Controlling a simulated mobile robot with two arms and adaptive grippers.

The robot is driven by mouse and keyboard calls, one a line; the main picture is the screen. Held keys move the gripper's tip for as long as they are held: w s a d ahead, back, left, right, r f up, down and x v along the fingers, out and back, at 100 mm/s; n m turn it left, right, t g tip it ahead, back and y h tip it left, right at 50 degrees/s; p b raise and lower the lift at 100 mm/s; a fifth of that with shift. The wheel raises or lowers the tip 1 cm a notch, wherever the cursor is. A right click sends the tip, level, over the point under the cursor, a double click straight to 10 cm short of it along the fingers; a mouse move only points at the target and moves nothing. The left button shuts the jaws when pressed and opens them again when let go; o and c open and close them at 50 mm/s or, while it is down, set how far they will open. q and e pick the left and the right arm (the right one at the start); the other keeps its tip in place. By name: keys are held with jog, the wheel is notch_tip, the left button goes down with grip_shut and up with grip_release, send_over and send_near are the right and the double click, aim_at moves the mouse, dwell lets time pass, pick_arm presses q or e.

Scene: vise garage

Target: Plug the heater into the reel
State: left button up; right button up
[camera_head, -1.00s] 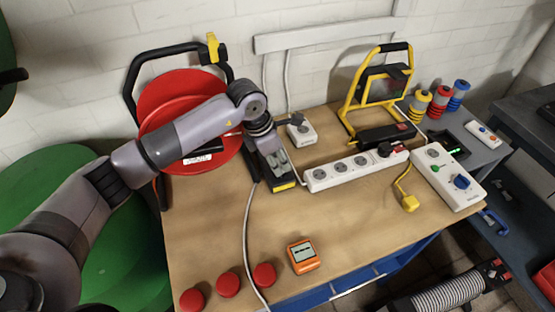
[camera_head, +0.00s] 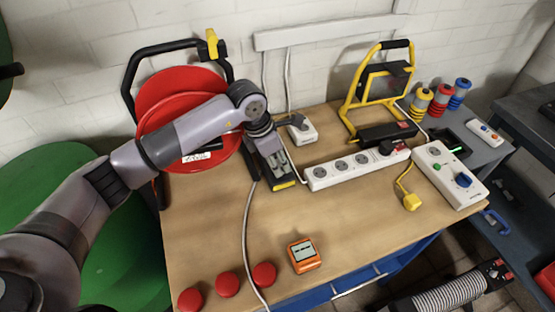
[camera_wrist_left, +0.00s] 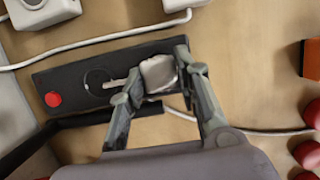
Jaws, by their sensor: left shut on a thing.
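The red cable reel (camera_head: 160,110) with its black frame stands at the back left of the bench. A black socket box (camera_head: 283,186) with a yellow near end lies beside it. The wrist view shows this box (camera_wrist_left: 70,78) with a red button and a round outlet. My left gripper (camera_head: 270,158) is over the box. In the wrist view the left gripper (camera_wrist_left: 158,80) is shut on a pale plug (camera_wrist_left: 158,72). Whether the plug is seated is unclear. A grey cord (camera_head: 248,220) runs over the front edge; the heater cannot be identified. My right gripper is not in view.
A white power strip (camera_head: 340,170) and a white adapter (camera_head: 302,131) lie close right of the gripper. A yellow plug (camera_head: 411,202), control box (camera_head: 450,175) and yellow-framed lamp (camera_head: 350,106) are farther right. An orange meter (camera_head: 304,256) and red knobs (camera_head: 228,284) are in front.

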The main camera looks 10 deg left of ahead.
pick_arm(q)
jog(key=o, duration=1.2)
jog(key=shift+c, duration=0.2)
jog(key=v, duration=1.2)
